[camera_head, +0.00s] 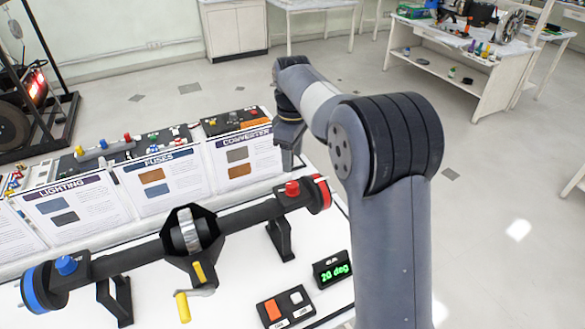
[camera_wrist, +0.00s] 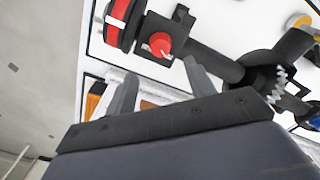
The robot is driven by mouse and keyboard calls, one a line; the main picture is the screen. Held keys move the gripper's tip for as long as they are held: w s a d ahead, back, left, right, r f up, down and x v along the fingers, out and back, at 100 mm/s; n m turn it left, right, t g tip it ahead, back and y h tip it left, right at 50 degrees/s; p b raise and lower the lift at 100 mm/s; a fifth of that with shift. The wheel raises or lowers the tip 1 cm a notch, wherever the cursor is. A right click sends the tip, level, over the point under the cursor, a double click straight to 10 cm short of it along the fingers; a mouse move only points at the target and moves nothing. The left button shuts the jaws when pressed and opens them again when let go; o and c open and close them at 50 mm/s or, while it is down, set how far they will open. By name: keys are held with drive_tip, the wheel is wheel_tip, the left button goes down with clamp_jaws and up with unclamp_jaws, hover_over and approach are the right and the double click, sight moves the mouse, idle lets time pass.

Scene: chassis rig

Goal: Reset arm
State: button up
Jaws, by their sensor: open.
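My arm rises at the right of the head view and bends over toward the bench. My gripper (camera_head: 289,158) points down beside the far right end of the chassis rig, partly hidden by its own wrist. In the wrist view my gripper (camera_wrist: 161,68) has its two grey fingers apart with nothing between them. The rig is a dark axle (camera_head: 130,259) on stands, with a blue left end and a red right end (camera_head: 320,193). A red knob (camera_head: 292,188) sits near the red end. It also shows beyond the fingertips in the wrist view (camera_wrist: 160,45).
A yellow-handled crank (camera_head: 183,307) hangs at the axle's middle. Signboards (camera_head: 160,180) line the back. Open floor lies to the right.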

sight(292, 184)
drive_tip(key=shift+r, duration=0.4)
wheel_tip(292, 184, down, 11)
drive_tip(key=shift+r+p, duration=0.2)
drive_tip(key=shift+p, duration=0.35)
drive_tip(key=shift+f, duration=0.15)
drive_tip(key=shift+m, duration=0.3)
